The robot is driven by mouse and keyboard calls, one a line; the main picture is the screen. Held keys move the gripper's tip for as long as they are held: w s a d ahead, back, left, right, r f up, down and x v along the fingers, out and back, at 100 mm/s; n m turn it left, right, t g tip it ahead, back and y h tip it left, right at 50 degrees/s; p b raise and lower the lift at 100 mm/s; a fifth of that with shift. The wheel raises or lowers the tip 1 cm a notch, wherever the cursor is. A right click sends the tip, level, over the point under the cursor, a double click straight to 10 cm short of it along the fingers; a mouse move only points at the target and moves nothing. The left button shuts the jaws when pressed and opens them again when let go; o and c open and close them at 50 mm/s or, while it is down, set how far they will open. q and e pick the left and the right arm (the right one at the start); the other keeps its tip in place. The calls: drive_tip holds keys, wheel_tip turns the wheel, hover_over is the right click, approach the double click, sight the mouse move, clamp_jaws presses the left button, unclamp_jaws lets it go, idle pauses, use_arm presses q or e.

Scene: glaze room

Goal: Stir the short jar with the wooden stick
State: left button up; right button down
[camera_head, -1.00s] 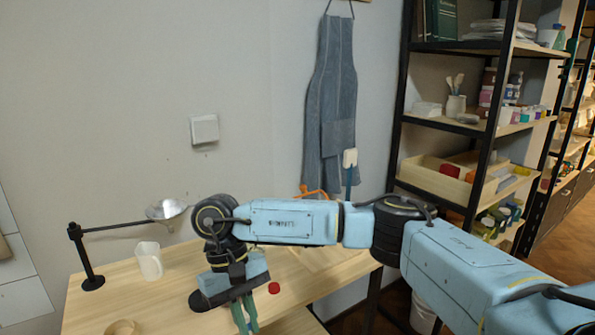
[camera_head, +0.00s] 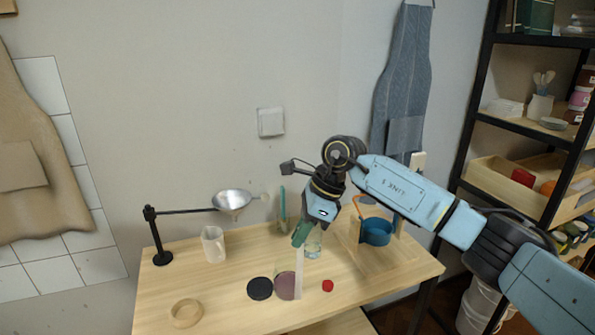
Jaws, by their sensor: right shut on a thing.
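My right gripper (camera_head: 301,232) points down above the table, its green fingers close together. It is shut on a thin pale stick (camera_head: 299,266), which I take for the wooden stick, hanging down from the fingertips. The stick's lower part overlaps the right side of a short round jar with a dull pink top (camera_head: 284,286); I cannot tell whether its tip is inside or in front. A clear glass jar (camera_head: 314,246) stands just behind the fingers, partly hidden by them. My left gripper is not in view.
A black disc (camera_head: 260,289) lies left of the pink-topped jar, a red cap (camera_head: 327,286) right of it. A blue pot (camera_head: 376,232) stands right.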

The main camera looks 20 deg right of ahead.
drive_tip(key=w+d+r+m+t+h+p, duration=0.2)
drive_tip(key=w+r+m+t+h+p, duration=0.4)
drive_tip(key=m, duration=0.8)
wheel_tip(320, 180, down, 11)
drive_tip(key=w+g+y+b, duration=0.1)
drive_tip(key=y+b, duration=0.1)
drive_tip(key=b, duration=0.8)
drive_tip(key=shift+a+r, duration=0.15)
drive_tip(key=shift+r, duration=0.05)
